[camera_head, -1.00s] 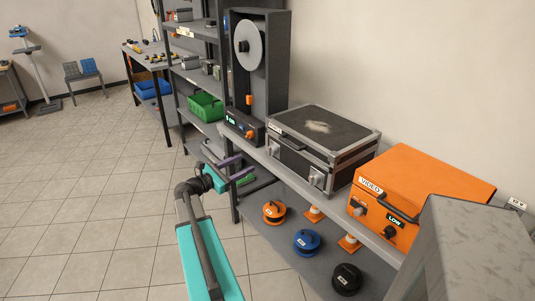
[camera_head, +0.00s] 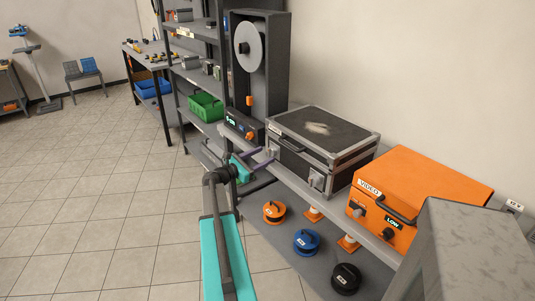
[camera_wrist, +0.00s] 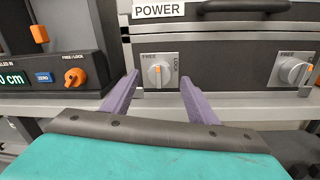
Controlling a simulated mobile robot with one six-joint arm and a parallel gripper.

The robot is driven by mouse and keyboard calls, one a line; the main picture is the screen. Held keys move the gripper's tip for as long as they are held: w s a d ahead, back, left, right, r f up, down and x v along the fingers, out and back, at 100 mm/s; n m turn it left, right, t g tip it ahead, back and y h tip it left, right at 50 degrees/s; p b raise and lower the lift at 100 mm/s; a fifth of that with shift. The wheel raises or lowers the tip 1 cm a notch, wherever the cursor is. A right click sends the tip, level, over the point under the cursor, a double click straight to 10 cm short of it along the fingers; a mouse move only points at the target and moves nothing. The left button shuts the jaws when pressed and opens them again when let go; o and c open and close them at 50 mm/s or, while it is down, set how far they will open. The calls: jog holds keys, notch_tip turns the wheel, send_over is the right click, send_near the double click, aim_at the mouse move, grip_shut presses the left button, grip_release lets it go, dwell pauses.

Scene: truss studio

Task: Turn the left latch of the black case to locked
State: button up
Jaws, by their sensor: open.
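The black case (camera_head: 345,128) stands on the shelf, with a "POWER" label on its front in the wrist view. Its left latch (camera_wrist: 159,72) is a round silver knob on a metal plate with "FREE" above and "LOCK" at its right side. The knob's orange mark points up toward "FREE". My gripper (camera_wrist: 159,78) is open and empty, its purple fingers one on each side of the left latch in the wrist view. I cannot tell whether they touch it. In the head view, my gripper (camera_head: 259,160) is at the case's left front corner.
A second latch (camera_wrist: 292,71) is on the right of the case front. Left of the case is a black device with an orange knob (camera_wrist: 75,77). An orange case (camera_head: 425,190) stands to the right. The shelf edge (camera_wrist: 230,105) runs under the case front.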

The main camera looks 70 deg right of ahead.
aim_at(271, 152)
jog(key=shift+x, duration=1.5)
jog(key=shift+c, duration=0.4)
jog(key=c, duration=1)
